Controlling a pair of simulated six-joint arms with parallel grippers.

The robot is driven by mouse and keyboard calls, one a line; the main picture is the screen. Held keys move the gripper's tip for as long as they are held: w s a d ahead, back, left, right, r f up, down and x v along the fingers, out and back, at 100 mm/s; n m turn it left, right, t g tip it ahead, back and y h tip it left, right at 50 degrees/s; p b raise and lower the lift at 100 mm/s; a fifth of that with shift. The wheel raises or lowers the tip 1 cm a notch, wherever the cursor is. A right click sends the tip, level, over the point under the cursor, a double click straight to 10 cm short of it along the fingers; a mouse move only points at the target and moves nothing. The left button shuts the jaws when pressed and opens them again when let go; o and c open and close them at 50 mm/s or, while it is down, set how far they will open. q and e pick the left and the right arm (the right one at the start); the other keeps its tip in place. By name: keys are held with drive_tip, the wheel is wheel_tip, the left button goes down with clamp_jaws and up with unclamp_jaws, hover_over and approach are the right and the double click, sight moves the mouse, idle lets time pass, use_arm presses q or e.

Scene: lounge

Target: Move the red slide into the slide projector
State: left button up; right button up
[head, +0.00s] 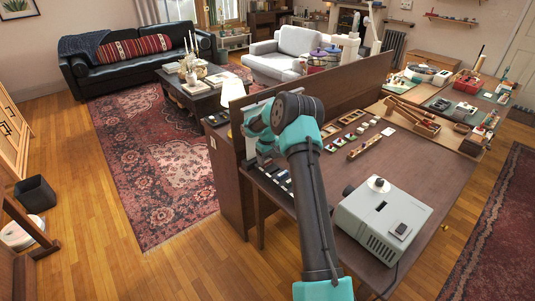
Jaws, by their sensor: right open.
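The slide projector (384,222) is a light grey box on the brown desk, right of my arm, with a dark slot and a round knob on its top. Several small slides (361,129) lie on the desk beyond it, some with red or green faces; they are too small for me to single out the red slide. My right gripper (262,158) is over the desk's left end, near a row of dark small items, apart from the projector. It is open, and I see nothing held in it. Its fingertips are partly hidden by the arm. My left gripper is out of view.
A raised wooden panel (340,88) runs along the desk's back edge. A narrow wooden holder (370,145) lies beyond the projector, and a wooden tray (412,118) stands farther back. A lamp (233,92) is left of my arm. Bare desk lies around the projector's far side.

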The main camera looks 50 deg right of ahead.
sight(268, 161)
drive_tip(key=shift+f, duration=1.15)
drive_tip(key=c, duration=0.7)
drive_tip(key=shift+r, duration=0.35)
drive_tip(key=shift+r, duration=3.15)
